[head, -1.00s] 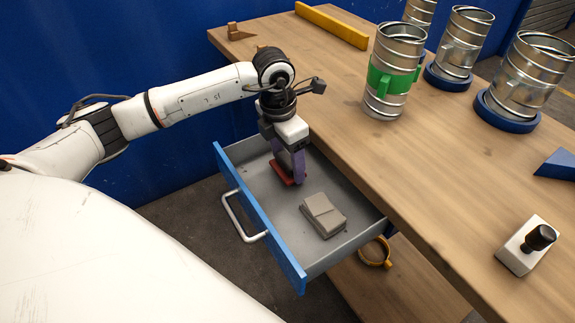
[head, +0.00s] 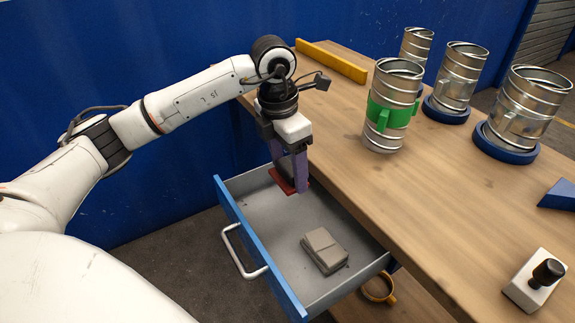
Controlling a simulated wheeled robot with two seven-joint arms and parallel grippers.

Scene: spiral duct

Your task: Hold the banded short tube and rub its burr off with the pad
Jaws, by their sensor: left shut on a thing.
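The short metal tube (head: 394,80) with a green band (head: 392,115) stands upright on the workbench, its green side tabs showing. I cannot make out a burr on it. My left gripper (head: 291,185) points down over the open drawer (head: 246,214), its purple fingers shut on a red pad (head: 281,181). The fingers partly hide the pad, which is held above the drawer floor. The gripper is left of the banded tube and well apart from it. My right gripper is not in view.
A grey block (head: 324,250) lies in the drawer. More metal tubes (head: 459,75) stand behind and right of the banded one, some on blue bases. A yellow bar (head: 330,60), a black-knobbed white block (head: 533,280) and a blue wedge (head: 558,194) are on the bench. Its front middle is clear.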

